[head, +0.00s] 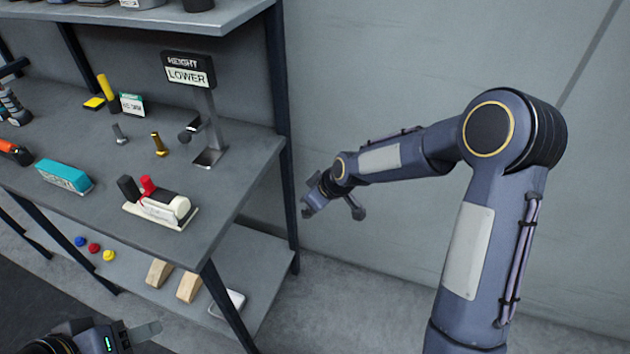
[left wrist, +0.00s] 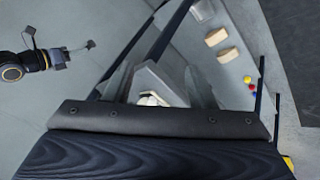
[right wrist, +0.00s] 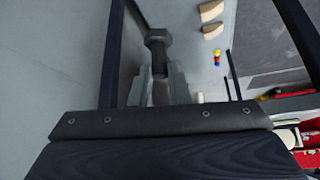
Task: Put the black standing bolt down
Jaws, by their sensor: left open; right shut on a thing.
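The black bolt (right wrist: 157,48) is held between the fingers of my right gripper (right wrist: 158,85), with its wide head beyond the fingertips in the right wrist view. In the head view my right gripper (head: 322,196) is off the right end of the shelf, in the air before the grey wall. My left gripper (head: 145,333) is open and empty at the lower left of the head view. Its spread fingers also show in the left wrist view (left wrist: 162,85). A grey bolt (head: 120,135) and a brass bolt (head: 159,144) stand on the shelf top.
A HEIGHT LOWER sign (head: 188,70) stands on a post near the shelf's back right. A white device with black and red parts (head: 158,208) sits near the front edge, a teal box (head: 64,176) left of it. Wooden blocks (head: 188,287) lie on the lower shelf.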

